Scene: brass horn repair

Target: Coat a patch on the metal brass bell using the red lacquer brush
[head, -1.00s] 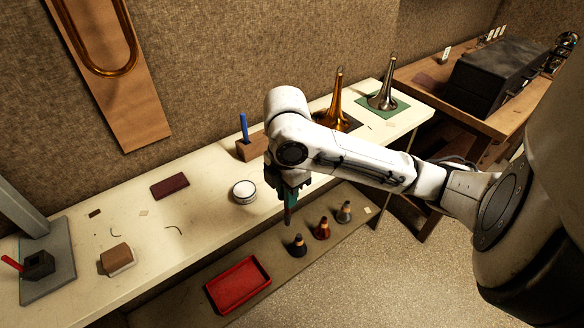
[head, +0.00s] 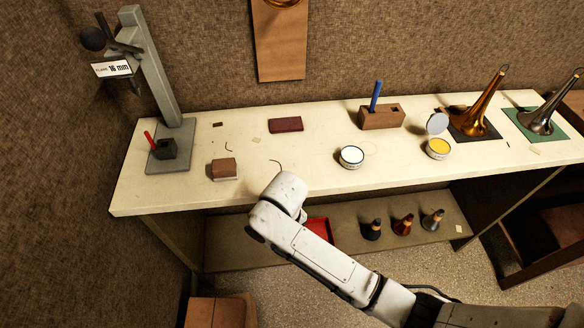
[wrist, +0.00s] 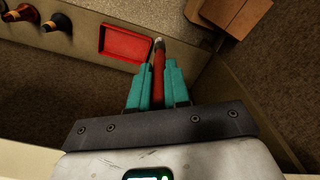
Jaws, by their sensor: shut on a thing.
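In the wrist view my gripper (wrist: 157,78) has teal fingers shut on the red brush (wrist: 159,58), whose pale tip points away from the wrist. In the head view my forearm and wrist show in front of the bench, and the fingers and brush are hidden. The brass bell (head: 480,112) stands flare down on a dark mat (head: 487,134) at the bench's right, well apart from my arm. An open tin with yellow contents (head: 438,147) stands left of it, its lid (head: 437,123) tilted up behind. A silver bell (head: 543,115) stands on a green mat (head: 558,130).
A wooden block (head: 382,118) holds a blue-handled tool (head: 376,95). A white-topped tin (head: 351,157) stands nearby. At left are a grey stand (head: 160,80) and a dark block with a red handle (head: 149,138). The low shelf holds a red tray (head: 318,229) and several small cones (head: 403,224).

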